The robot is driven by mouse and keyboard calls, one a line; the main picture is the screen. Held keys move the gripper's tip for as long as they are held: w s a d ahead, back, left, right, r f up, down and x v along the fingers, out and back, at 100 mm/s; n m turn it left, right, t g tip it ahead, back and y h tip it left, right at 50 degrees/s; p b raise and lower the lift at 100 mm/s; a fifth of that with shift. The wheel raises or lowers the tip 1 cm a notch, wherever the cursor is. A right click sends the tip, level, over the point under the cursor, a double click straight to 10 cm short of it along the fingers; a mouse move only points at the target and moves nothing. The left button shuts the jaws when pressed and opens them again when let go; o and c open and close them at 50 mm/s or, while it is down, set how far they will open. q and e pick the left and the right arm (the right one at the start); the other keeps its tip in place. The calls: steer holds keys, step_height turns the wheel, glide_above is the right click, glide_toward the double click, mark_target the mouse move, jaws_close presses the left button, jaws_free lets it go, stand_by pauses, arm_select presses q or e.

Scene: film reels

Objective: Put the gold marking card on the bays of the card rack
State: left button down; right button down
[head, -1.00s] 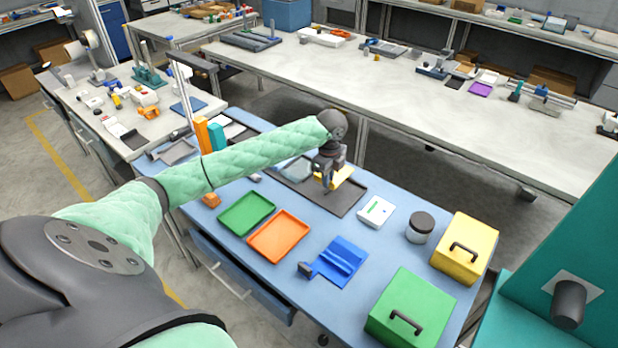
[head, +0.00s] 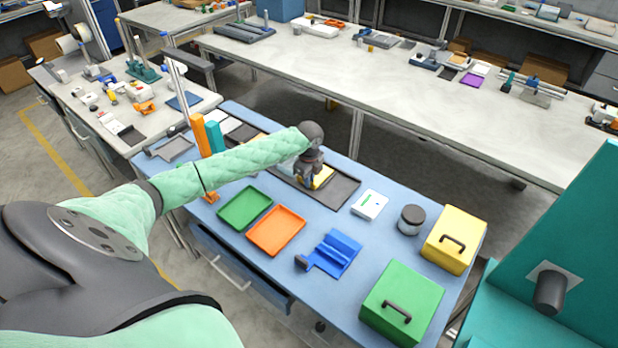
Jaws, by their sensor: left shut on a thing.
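My left gripper (head: 312,181) points down over the dark grey flat tray (head: 341,191) in the middle of the blue table. It is shut on a yellow-gold card (head: 324,177), which shows partly beside and behind the fingers. The card is at or just above the tray; I cannot tell whether it touches. The tray looks like the card rack, but its bays are too small and too covered by my arm to make out. My right gripper is not in view.
A green tray (head: 245,208) and an orange tray (head: 276,231) lie nearer me. A blue holder (head: 334,254), a white device (head: 369,205), a dark-lidded jar (head: 411,220), a yellow box (head: 452,240) and a green box (head: 402,302) stand to the right. An orange post (head: 201,136) stands left.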

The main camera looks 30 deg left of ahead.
arm_select(q)
steer(key=c, duration=1.5)
jaws_free()
steer(key=shift+f, duration=0.15)
steer(key=shift+c, duration=0.2)
steer(key=shift+o, duration=0.2)
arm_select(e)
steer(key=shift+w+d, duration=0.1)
